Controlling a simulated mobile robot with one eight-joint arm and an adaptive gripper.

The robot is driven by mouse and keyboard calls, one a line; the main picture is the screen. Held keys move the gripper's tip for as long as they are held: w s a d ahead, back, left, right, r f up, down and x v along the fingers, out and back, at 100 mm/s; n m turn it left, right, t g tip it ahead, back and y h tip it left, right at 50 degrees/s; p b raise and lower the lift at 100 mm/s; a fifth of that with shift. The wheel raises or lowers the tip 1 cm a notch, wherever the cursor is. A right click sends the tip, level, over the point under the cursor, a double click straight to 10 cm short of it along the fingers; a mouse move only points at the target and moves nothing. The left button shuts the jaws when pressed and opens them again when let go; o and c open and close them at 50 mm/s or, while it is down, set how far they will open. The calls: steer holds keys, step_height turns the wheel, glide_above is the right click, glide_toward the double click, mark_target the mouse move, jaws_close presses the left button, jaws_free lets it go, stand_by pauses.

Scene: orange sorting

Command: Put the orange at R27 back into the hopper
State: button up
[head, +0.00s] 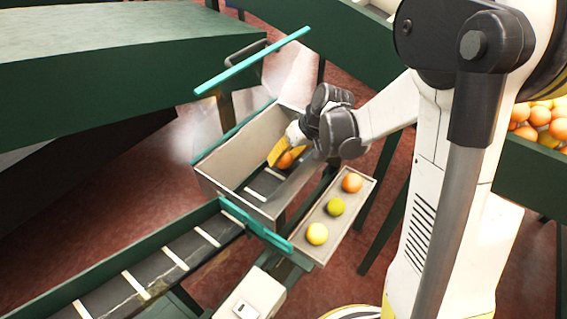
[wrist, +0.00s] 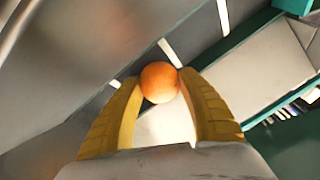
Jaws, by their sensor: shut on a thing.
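An orange (wrist: 159,82) sits between the two yellow fingertips of my gripper (wrist: 158,95) in the wrist view, with a finger touching each side. In the head view, my gripper (head: 281,156) reaches down into a grey metal box (head: 233,199) over the conveyor, and the same orange (head: 285,160) shows at its fingertips. I cannot tell whether the orange touches the belt below. No R27 label is readable. Which container is the hopper is not marked; a green-sided bin (head: 528,172) of many oranges stands at the right.
A small tray (head: 323,254) with an orange, a green and a yellow fruit stands beside the box. A slatted conveyor (head: 152,272) runs to the lower left. A teal bar (head: 252,62) crosses above the box's far side. My arm column fills the right.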

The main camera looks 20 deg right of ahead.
steer(key=shift+f, duration=0.35)
steer(key=shift+f, duration=0.1)
steer(key=shift+f, duration=0.15)
steer(key=o, duration=1.1)
steer(key=shift+o, duration=0.2)
